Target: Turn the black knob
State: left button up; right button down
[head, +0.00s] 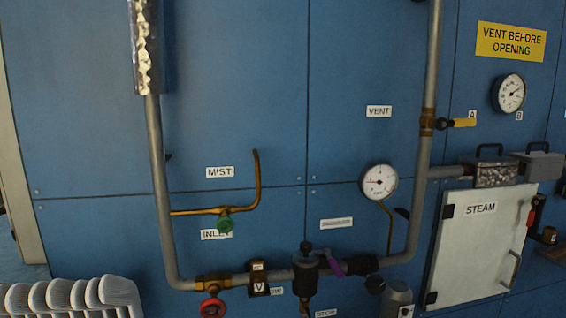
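A small round black knob (306,247) sits on top of a dark regulator-like body (306,275) on the lower horizontal pipe, below the middle of the head view. Another black round part (375,285) shows lower right of it, beside a grey cylinder; I cannot tell whether it is a knob too. Neither of my grippers is in view, and nothing of mine touches these parts.
Grey pipes run over a blue panel wall (90,110). Near the knob are a red handwheel (212,307), a purple lever (335,266) and a gauge (379,182). A white STEAM door (478,245) is right, a white radiator (70,296) lower left.

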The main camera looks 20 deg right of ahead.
aim_at(374, 285)
jog(key=z, duration=0.8)
jog(key=j+z, duration=0.15)
jog(key=j, duration=0.2)
jog(key=i, duration=0.05)
